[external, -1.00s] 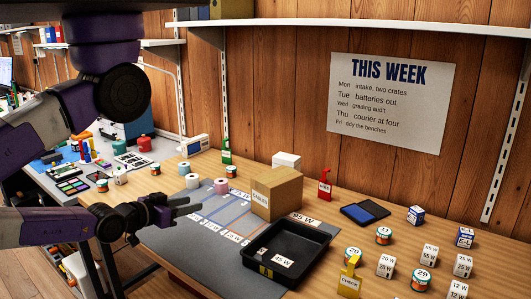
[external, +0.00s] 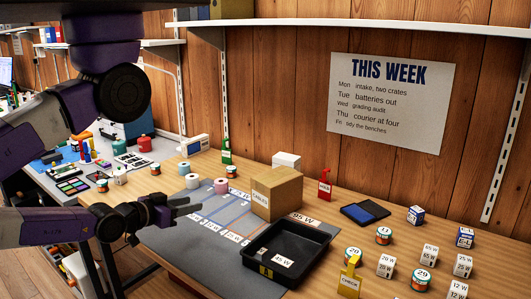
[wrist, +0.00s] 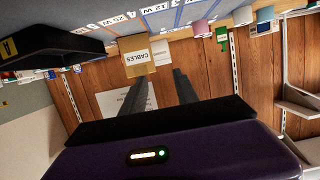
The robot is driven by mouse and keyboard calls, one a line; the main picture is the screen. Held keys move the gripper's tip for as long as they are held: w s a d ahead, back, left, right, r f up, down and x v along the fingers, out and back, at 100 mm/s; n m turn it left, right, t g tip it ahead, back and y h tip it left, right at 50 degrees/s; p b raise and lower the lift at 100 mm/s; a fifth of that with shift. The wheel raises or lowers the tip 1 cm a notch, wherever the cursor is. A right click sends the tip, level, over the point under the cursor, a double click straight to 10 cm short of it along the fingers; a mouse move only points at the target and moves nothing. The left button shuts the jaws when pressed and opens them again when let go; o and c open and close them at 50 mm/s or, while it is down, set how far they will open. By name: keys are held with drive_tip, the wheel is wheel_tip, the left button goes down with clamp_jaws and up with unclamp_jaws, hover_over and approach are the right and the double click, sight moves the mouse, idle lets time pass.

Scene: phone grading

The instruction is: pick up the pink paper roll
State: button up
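The pink paper roll (external: 221,186) stands on the grey mat's back edge area in the external view, to the left of the cardboard box. It also shows near the top of the wrist view (wrist: 200,26). My gripper (external: 190,206) is in front of the roll and to its left in the external view, clear of it. In the wrist view the two dark fingers of my gripper (wrist: 155,90) are spread apart with nothing between them.
The cardboard box (external: 275,194) marked CABLES and the black tray (external: 282,279) are to the right. The mat (external: 175,240) has bare room.

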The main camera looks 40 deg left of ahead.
idle(0.4)
drive_tip(key=o, duration=0.8)
